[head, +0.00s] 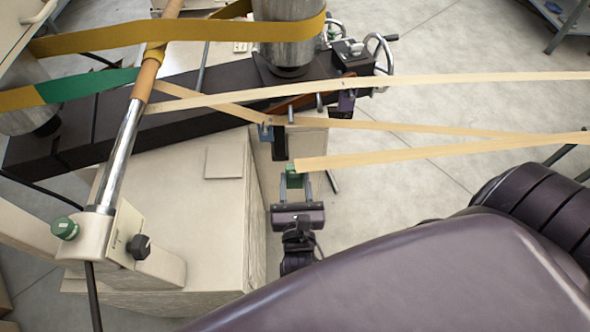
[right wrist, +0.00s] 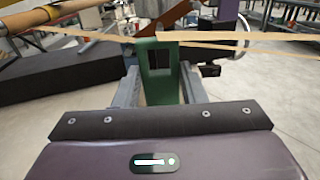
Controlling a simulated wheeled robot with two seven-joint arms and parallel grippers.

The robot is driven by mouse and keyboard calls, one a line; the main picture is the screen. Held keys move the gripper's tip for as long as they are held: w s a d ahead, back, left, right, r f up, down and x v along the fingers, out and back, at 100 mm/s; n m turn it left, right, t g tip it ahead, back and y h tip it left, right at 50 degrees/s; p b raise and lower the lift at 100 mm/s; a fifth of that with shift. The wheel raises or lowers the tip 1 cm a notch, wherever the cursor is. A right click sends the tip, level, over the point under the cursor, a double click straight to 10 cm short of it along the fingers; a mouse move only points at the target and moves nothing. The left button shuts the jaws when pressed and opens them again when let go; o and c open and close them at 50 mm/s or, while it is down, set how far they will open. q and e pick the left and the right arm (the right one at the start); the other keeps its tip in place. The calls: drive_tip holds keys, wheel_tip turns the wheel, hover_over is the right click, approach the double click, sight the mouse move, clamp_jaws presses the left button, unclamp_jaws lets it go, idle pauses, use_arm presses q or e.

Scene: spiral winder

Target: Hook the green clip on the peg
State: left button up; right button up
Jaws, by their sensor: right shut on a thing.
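The green clip (head: 293,180) sits between the fingers of my right gripper (head: 293,174), which is shut on it. In the right wrist view the green clip (right wrist: 159,82) stands upright between both fingers and shows a rectangular opening. The free end of a pale strip (head: 330,160) lies at the top of the clip. Small grey pegs (head: 290,114) stick up by the dark beam, beyond the clip; the clip is apart from them. I cannot tell which peg the task means. My left gripper is out of view.
A blue clip (head: 266,132) and a purple clip (head: 346,101) sit near the pegs on strips. A steel cylinder (head: 289,40) with a yellow band stands on the dark beam (head: 80,130). A beige cabinet (head: 205,225) is left of my gripper. Open floor lies right.

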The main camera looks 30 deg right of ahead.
drive_tip(key=p+v, duration=0.3)
drive_tip(key=v, duration=0.4)
drive_tip(key=shift+s, duration=0.3)
idle(0.4)
drive_tip(key=shift+a+r, duration=0.1)
drive_tip(key=shift+a, duration=0.05)
